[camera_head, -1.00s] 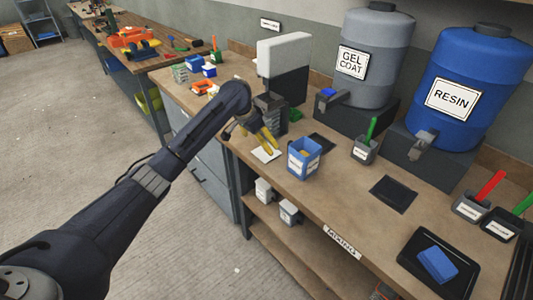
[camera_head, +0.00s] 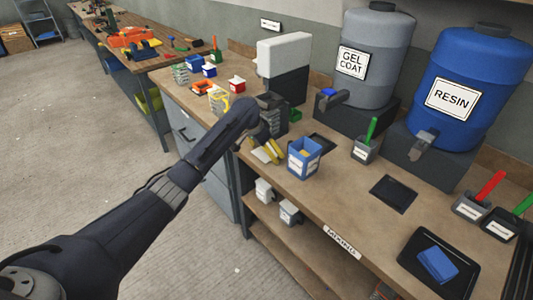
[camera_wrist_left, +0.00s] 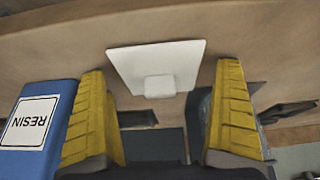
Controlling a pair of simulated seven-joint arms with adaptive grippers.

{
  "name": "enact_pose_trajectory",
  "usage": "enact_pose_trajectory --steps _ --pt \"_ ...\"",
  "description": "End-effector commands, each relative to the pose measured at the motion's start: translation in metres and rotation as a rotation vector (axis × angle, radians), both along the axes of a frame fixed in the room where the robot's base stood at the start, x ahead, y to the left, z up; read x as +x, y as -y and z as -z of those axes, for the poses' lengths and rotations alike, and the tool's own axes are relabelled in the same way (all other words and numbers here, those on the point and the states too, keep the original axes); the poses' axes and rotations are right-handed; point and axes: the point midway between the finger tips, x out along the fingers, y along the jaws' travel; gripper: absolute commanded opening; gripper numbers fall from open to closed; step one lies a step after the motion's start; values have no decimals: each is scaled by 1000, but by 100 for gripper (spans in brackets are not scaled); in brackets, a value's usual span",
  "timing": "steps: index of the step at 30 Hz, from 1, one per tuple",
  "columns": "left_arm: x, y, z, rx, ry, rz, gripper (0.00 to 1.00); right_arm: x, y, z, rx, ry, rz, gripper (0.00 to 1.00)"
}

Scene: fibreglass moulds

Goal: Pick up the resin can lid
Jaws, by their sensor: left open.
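The resin can lid, a white square plate with a small block-shaped knob, lies flat on the brown bench; it shows in the left wrist view (camera_wrist_left: 185,58) and, partly covered, in the head view (camera_head: 258,156). My left gripper (camera_head: 270,156) is open just above it, yellow fingers pointing down. In the left wrist view the lid's knob sits between the two spread fingers (camera_wrist_left: 163,68), apart from both. The open blue resin can (camera_head: 305,159) stands right of the gripper in the head view; its RESIN label shows in the left wrist view (camera_wrist_left: 35,125).
A blue RESIN drum (camera_head: 470,85) and a grey GEL COAT drum (camera_head: 375,60) stand on dark blocks at the back. A grey cup (camera_head: 364,150) with a green handle and a dark pad (camera_head: 393,194) lie to the right. A black-and-white device (camera_head: 284,55) stands behind the gripper.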

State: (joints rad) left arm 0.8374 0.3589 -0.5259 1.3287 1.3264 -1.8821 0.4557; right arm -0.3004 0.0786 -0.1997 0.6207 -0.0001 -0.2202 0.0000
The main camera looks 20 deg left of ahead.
Motion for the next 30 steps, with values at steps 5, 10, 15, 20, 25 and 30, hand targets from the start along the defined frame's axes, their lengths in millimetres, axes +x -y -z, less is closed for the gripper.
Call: enact_pose_trajectory --steps 5,10,15,20,25,30 --pt "0 0 0 0 0 0 94 0 0 0 0 0 0 86" --pt "0 0 0 0 0 0 74 0 0 0 0 0 0 86" --pt "0 0 -1 0 0 0 55 0 1 0 -1 0 -1 86" --pt "0 0 -1 0 0 0 55 0 2 0 -1 -1 -1 86" --pt "0 0 -1 0 0 0 55 0 2 0 -2 0 -1 86" --pt "0 0 -8 -1 2 1 55 0 2 0 -2 0 -1 86"
